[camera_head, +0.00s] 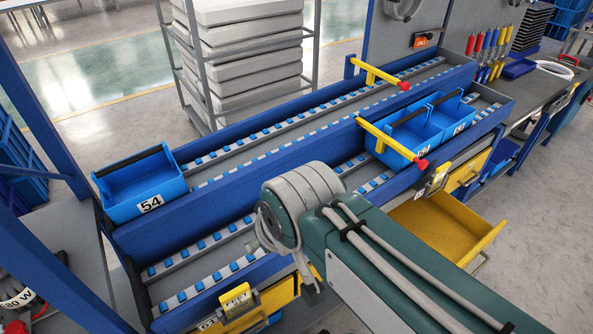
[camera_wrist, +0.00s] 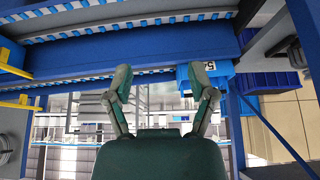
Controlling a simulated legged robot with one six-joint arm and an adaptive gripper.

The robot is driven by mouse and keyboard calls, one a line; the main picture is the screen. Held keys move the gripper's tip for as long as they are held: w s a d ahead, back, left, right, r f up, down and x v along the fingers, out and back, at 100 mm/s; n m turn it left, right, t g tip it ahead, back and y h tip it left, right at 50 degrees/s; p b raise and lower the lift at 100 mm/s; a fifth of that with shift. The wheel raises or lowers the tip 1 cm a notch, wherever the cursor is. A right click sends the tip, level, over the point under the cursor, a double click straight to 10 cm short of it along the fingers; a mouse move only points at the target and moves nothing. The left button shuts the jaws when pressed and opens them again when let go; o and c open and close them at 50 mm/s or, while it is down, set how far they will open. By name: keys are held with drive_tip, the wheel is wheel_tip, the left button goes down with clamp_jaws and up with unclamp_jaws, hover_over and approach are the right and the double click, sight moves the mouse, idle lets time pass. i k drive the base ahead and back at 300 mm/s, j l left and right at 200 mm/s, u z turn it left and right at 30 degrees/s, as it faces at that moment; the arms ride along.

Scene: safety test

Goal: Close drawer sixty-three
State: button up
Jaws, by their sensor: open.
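A yellow drawer (camera_head: 445,228) stands pulled open below the right part of the blue roller rack in the head view. Its inside looks empty, and I cannot read a number on it. My arm crosses in front of the rack and hides part of the drawer row. My gripper (camera_wrist: 162,75) shows in the wrist view with its two fingers spread apart and nothing between them. It is not touching the open drawer there, and the open drawer is not visible in that view.
A blue bin labelled 54 (camera_head: 142,188) sits at the rack's left end; more blue bins (camera_head: 408,137) sit at the right. Yellow bars with red knobs (camera_head: 390,143) stick out over the rack. Another yellow drawer front (camera_head: 468,171) lies farther right. Grey floor (camera_head: 545,245) is clear at right.

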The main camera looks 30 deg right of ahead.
sight(442, 221)
drive_tip(key=k+l, duration=0.5)
drive_tip(key=k, duration=0.15)
drive_tip(key=k+z, duration=0.1)
drive_tip(key=z, duration=1.9)
drive_tip(key=i+j+z, duration=0.2)
drive_tip(key=j+z, duration=0.2)
